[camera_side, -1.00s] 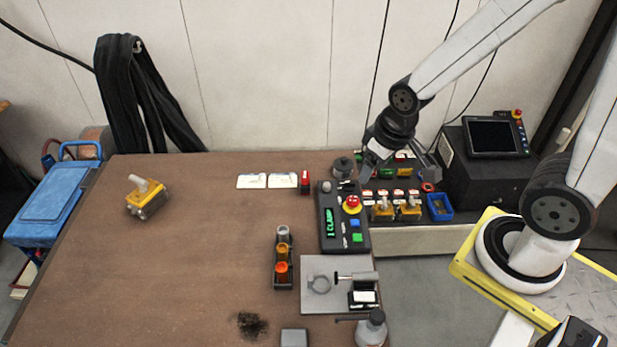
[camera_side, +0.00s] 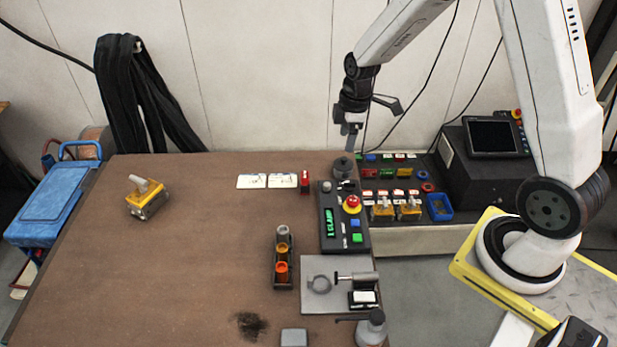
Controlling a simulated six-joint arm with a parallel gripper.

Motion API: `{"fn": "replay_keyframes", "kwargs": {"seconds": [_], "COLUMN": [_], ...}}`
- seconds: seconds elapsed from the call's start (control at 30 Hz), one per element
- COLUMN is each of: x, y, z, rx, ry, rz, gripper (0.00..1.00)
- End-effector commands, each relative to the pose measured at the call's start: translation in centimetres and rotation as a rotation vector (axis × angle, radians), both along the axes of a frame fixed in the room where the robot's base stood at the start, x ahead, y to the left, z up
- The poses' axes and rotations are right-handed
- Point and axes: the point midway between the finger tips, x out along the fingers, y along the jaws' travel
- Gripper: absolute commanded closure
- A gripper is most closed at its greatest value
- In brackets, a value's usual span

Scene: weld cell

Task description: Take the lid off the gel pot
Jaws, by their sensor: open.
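A small dark round pot (camera_side: 343,170) with a knobbed lid (camera_side: 343,161) stands at the back right of the brown table; it looks like the gel pot, with its lid on. My gripper (camera_side: 350,146) points down just above and slightly right of the lid. It is open with nothing between its fingers. From this angle I cannot tell how wide the gap is or whether a finger touches the lid.
A control box (camera_side: 341,222) with a red button stands in front of the pot. White cards (camera_side: 266,181) and a small red item (camera_side: 305,181) lie to its left. A parts rack (camera_side: 398,187) is close on the right. The table's left side is mostly clear.

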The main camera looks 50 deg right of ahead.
Motion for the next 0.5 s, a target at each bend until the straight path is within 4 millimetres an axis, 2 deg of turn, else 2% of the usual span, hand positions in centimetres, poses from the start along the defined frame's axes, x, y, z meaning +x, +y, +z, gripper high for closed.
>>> {"fn": "replay_keyframes", "kwargs": {"seconds": [0.2,0.5], "x": [2.5,4.8], "y": [-3.0,-6.9], "z": [-2.3,-5.4], "rx": [0.017,0.053], "ry": [0.019,0.017], "rz": [0.228,0.536], "gripper": [0.27,0.27]}}
